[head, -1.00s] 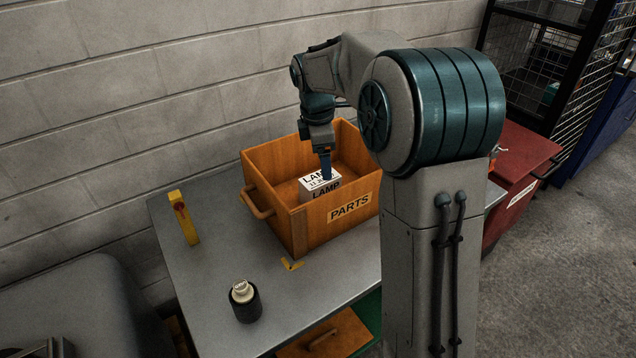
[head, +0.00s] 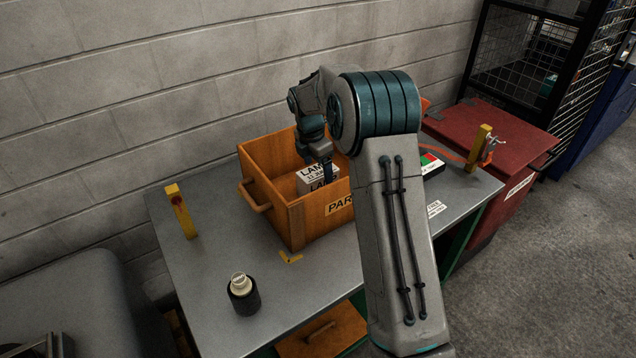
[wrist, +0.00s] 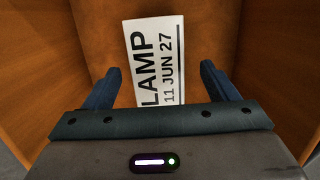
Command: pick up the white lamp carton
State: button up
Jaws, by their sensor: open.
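The white lamp carton (head: 317,178) lies inside the wooden parts box (head: 273,208). Its black lettering, LAMP and 11 JUN 27, shows in the wrist view (wrist: 153,62). My gripper (wrist: 160,78) is open and points down into the box. In the head view my gripper (head: 328,178) is at the carton's right part. My arm hides the right side of the box.
On the grey table (head: 203,275) stand a yellow post (head: 181,212) at left and a dark cup with a pale top (head: 243,294) in front. Another yellow post (head: 479,148) and a red cabinet (head: 510,150) are at right.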

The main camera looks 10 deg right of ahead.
jog(key=shift+w+d+f, duration=0.15)
jog(key=shift+f, duration=1.2)
jog(key=shift+w+d+f, duration=0.1)
jog(key=shift+f, duration=1.2)
jog(key=c, duration=1.1)
